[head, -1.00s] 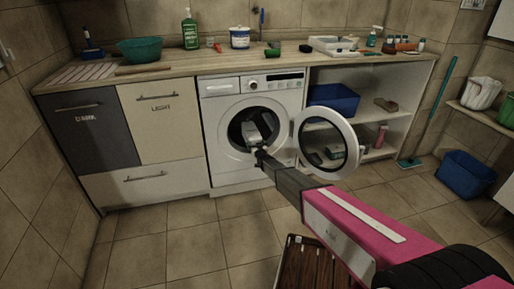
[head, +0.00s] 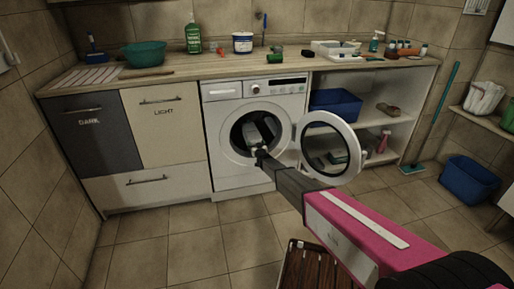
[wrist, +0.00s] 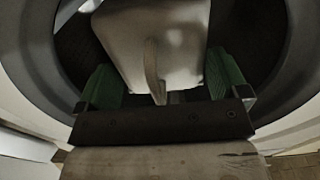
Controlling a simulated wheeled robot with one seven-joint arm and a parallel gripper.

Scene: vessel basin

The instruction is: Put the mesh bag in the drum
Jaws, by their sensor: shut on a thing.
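The washing machine (head: 223,160) stands under the counter with its round door (head: 330,147) swung open to the right. Its drum (head: 240,133) is dark inside. My gripper (wrist: 160,92) is at the drum opening, its green fingers on either side of a pale, whitish bag-like thing, which I take to be the mesh bag (wrist: 165,40). The gripper is shut on it. In the wrist view the drum's rim curves around the bag and fingers. In the head view my arm hides part of the opening, and the bag (head: 262,127) shows only as a small greyish shape within it.
The open door stands close to the right of my arm. Dark (head: 80,140) and light (head: 162,125) laundry fronts are to the left. An open shelf with a blue bin (head: 335,101) is to the right. A slatted wooden thing (head: 315,268) lies on the floor below my arm.

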